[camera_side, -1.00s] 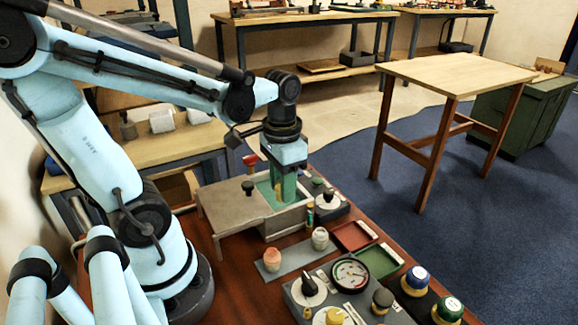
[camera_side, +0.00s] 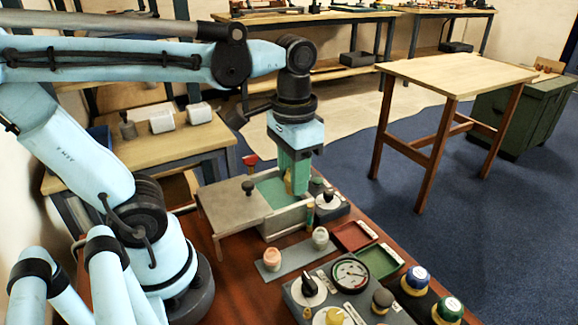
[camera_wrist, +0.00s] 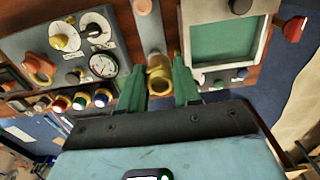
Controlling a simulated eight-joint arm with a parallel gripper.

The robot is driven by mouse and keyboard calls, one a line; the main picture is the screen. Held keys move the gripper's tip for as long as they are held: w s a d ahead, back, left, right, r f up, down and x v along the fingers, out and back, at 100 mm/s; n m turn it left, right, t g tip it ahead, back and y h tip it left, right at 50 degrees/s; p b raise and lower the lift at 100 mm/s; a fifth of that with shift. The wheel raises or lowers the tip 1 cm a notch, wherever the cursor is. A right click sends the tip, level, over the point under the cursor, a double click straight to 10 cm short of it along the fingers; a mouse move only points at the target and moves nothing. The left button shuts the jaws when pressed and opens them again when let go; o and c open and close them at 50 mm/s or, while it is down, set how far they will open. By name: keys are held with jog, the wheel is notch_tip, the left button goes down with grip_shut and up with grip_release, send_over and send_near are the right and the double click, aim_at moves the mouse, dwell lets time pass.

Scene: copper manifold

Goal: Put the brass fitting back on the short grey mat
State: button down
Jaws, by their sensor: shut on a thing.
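The brass fitting (camera_wrist: 160,75) is a yellow, open-ended piece held between the green fingers of my gripper (camera_wrist: 160,88) in the wrist view. In the side view my gripper (camera_side: 291,190) is shut on the fitting (camera_side: 289,182), raised over the right part of the green-lined box. The short grey mat (camera_side: 289,257) lies in front of the box. A salmon-pink piece (camera_side: 271,261) and a pale piece (camera_side: 320,238) stand on it, with bare mat between them. The mat also shows as a strip (camera_wrist: 150,34) in the wrist view, beyond the fitting.
The grey box (camera_side: 285,222) has its lid (camera_side: 233,205) slid left, showing a green lining (camera_wrist: 222,42). A panel with knobs and a gauge (camera_side: 350,274) is right of the mat. Red (camera_side: 355,236) and green (camera_side: 378,261) trays lie nearby. A red-topped thing (camera_side: 250,161) stands behind the box.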

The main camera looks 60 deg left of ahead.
jog(key=shift+r, duration=1.6)
jog(key=shift+w+d+f, duration=0.1)
jog(key=shift+w+f, duration=0.05)
jog(key=shift+f, duration=0.35)
jog(key=shift+s+d+f, duration=0.1)
jog(key=shift+d+f, duration=0.2)
jog(key=shift+f, duration=2.15)
jog(key=shift+s+d+f, duration=0.1)
jog(key=shift+d+f, duration=0.15)
jog(key=shift+f, duration=2.25)
jog(key=shift+d+f, duration=0.3)
jog(key=shift+f, duration=2.15)
jog(key=shift+f, duration=1.3)
jog(key=shift+c, duration=1.6)
grip_release()
